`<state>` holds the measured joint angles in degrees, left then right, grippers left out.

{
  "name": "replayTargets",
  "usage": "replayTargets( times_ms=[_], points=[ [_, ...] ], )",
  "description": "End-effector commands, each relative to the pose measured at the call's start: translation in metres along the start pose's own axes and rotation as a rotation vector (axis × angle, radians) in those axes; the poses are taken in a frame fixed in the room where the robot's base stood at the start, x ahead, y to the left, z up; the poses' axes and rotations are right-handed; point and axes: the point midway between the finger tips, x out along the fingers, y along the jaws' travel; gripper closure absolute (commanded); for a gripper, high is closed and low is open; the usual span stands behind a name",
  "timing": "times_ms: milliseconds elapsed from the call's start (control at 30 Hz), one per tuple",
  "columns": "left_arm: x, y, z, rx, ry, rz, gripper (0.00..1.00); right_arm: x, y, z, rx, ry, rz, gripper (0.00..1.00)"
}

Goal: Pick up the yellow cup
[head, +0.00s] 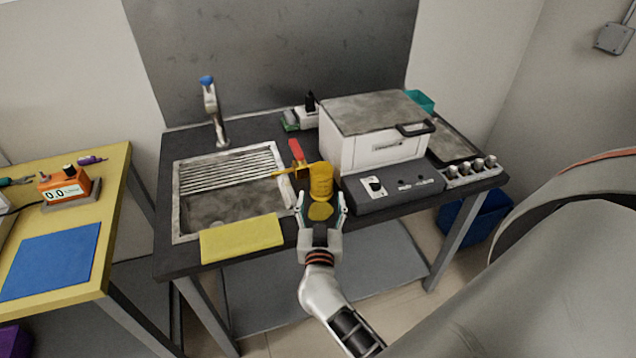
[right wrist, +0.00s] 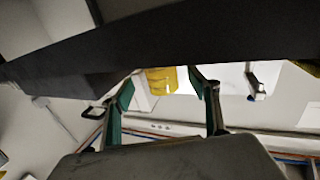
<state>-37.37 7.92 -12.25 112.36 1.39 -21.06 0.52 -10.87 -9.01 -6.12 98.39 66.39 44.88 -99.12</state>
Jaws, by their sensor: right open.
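The yellow cup (head: 321,180) stands upright near the front of the dark counter, between the sink and the grey control box. My left gripper is not in view.
A metal sink (head: 215,210) with a rack and a yellow cloth (head: 241,238) lie left of the cup. A red-handled tool (head: 296,152) is close behind it. The white-and-grey machine (head: 375,130) and its control box (head: 393,190) stand close at the right.

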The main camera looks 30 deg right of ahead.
Motion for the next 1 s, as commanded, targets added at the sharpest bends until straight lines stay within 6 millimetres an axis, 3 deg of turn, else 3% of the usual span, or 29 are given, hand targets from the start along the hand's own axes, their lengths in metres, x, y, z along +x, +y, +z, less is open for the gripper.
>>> replayTargets(
  times_ms=[333,667,833,1000],
  points=[
    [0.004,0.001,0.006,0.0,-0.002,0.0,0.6,0.045,0.001,0.006,0.0,0.002,-0.002,0.39],
    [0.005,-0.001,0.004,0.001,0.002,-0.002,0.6,0.051,0.001,0.006,0.0,0.0,-0.002,0.39],
    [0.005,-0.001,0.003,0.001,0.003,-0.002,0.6,0.051,0.001,0.006,0.0,0.0,-0.001,0.84],
    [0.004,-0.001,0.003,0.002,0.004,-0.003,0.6,0.051,0.001,0.006,0.0,0.002,-0.002,0.85]
  ],
)
